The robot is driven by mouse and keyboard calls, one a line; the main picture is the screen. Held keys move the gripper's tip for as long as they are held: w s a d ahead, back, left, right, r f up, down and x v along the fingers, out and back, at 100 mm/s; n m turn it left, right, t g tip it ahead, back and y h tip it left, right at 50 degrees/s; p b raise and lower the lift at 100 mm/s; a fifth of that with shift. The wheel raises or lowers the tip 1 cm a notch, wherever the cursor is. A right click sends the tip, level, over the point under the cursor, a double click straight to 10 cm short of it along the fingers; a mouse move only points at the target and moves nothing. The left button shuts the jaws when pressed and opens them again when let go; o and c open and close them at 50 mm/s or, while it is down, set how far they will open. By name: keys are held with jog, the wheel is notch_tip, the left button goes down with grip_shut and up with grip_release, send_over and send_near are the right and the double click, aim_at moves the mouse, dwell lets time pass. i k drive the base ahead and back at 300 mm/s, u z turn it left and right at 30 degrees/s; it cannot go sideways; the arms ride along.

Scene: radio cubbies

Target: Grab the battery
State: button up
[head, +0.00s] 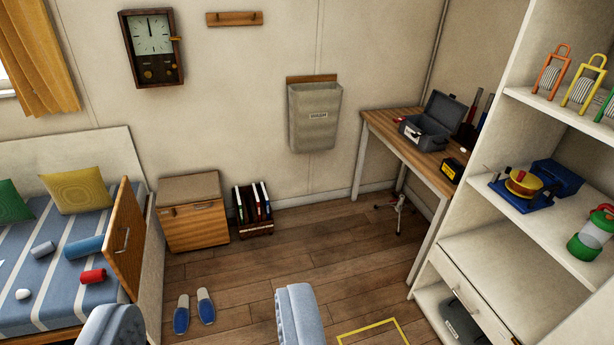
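A small black and yellow block (453,171), which looks like the battery, sits near the front edge of the wooden desk (385,124) at the right. It is small here and its markings cannot be read. My gripper (208,322) shows at the bottom edge as two grey-blue padded fingers, wide apart. The lower parts of the fingers are cut off by the frame.
An open grey toolbox (428,130) stands on the desk behind the block. A white shelf unit (475,250) rises at the right, close to the desk. A bed (50,315) fills the left. Slippers (206,307) lie on the otherwise mostly clear floor (260,265).

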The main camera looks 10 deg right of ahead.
aim_at(454, 170)
jog(key=z, duration=0.45)
jog(key=i, duration=1.15)
jog(key=z, duration=0.7)
jog(key=k, duration=0.75)
jog(key=z, duration=0.2)
jog(key=i, duration=0.9)
jog(key=u, duration=0.55)
jog(key=i, duration=1.9)
jog(key=z, duration=0.2)
